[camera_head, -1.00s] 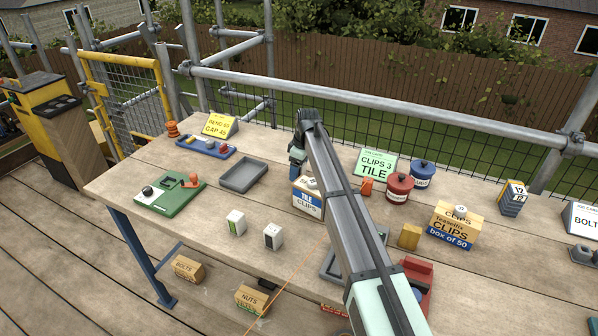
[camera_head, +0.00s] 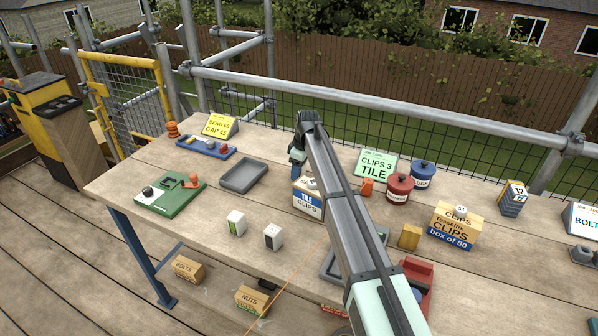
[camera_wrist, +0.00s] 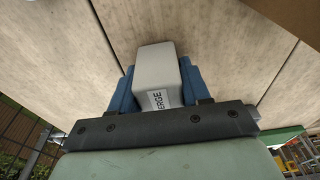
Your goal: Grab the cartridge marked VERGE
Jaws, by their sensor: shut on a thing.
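The VERGE cartridge (camera_wrist: 156,62) is a pale grey block in the wrist view, with a white label whose visible letters read "ERGE". My gripper (camera_wrist: 158,85) is shut on it, with a blue finger against each side. In the head view my gripper (camera_head: 297,157) hangs over the table behind the tile clips box (camera_head: 308,203). Two other white blocks stand on the table, one with a green mark (camera_head: 236,222) and one with a black mark (camera_head: 273,236).
A grey tray (camera_head: 243,176) and a green tray (camera_head: 168,198) lie to the left. A blue tray (camera_head: 205,147) and yellow sign (camera_head: 220,126) are behind. Red (camera_head: 399,188) and blue (camera_head: 421,174) pots and a large clips box (camera_head: 455,226) stand right. A railing (camera_head: 400,107) runs behind the table.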

